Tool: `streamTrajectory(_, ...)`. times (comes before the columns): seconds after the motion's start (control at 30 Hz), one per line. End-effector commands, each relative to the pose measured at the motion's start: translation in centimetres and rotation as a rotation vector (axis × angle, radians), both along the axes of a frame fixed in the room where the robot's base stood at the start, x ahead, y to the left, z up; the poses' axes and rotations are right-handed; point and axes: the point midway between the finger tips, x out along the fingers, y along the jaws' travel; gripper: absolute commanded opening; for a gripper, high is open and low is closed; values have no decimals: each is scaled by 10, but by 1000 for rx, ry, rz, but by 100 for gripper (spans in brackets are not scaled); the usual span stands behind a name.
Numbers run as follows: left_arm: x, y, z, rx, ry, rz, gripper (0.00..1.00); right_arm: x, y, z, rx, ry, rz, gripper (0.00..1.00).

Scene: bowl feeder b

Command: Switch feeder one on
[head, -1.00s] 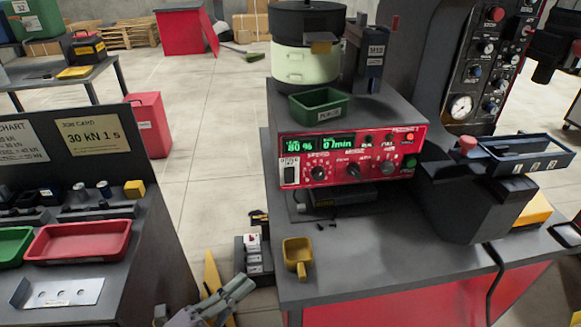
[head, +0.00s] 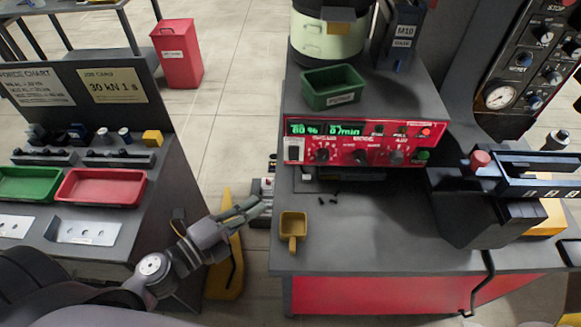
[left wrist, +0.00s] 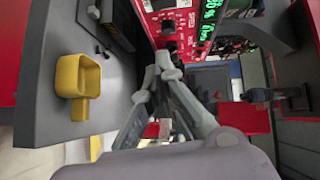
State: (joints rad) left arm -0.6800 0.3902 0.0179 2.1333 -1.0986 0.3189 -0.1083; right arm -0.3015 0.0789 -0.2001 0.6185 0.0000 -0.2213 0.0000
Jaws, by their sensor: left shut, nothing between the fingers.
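The feeder's red control panel (head: 352,143) faces me on the bench, with green displays reading 80 % and 0 /min. A dark rocker switch (head: 294,150) is at its left end; I cannot tell its position. Knobs run along the lower row, with a red and a green button at the right. The pale green bowl feeder (head: 328,38) stands behind. My left gripper (head: 262,204) is shut and empty, left of the bench edge and below the panel. In the left wrist view its fingertips (left wrist: 165,66) point toward the panel (left wrist: 178,24), which appears turned sideways.
A yellow scoop (head: 293,228) lies near the bench's left front edge, with small dark screws behind it. A green bin (head: 333,86) sits above the panel. A side table holds red (head: 101,188) and green trays at left. Floor shows between the two tables.

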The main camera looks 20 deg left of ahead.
Motion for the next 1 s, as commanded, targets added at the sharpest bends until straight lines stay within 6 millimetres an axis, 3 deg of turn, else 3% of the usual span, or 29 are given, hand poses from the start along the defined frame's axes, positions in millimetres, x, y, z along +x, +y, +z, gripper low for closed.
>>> streamTrajectory(0.27,16,-9,3,-2,-4,-1,0,3,-1,10,-1,-5,0,90)
streamTrajectory(0.73,91,-51,-3,-5,-3,0,0,1,1,42,2,-3,-1,90)
streamTrajectory(1.0,122,-40,-10,-2,-1,-1,0,1,1,45,1,-4,-1,90)
